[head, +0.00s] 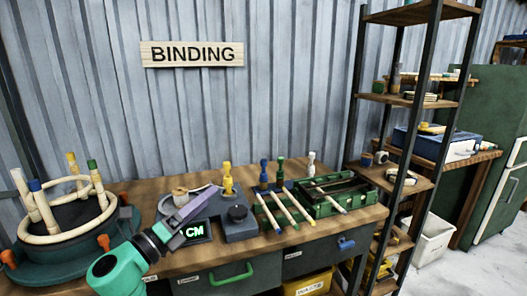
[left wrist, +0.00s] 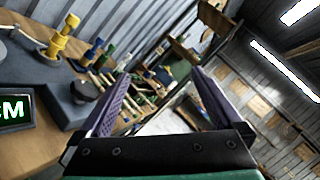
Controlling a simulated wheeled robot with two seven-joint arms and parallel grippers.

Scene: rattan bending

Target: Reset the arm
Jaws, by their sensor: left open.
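My left gripper (head: 196,203) reaches in from the lower left in the head view, over the workbench (head: 345,228). It hides part of the device with the green "CM" display (head: 194,232). In the left wrist view, the two purple fingers of my left gripper (left wrist: 160,85) are spread apart with nothing between them. The display device also shows at the left edge of that view (left wrist: 15,110). My right gripper is in neither view.
A round fixture with a rattan frame (head: 65,235) stands at left. Several sticks (head: 288,207), a green crate (head: 335,198) and coloured pegs (head: 227,180) are on the bench. An open shelf rack (head: 410,100) stands right. A white bin (head: 430,245) is on the floor.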

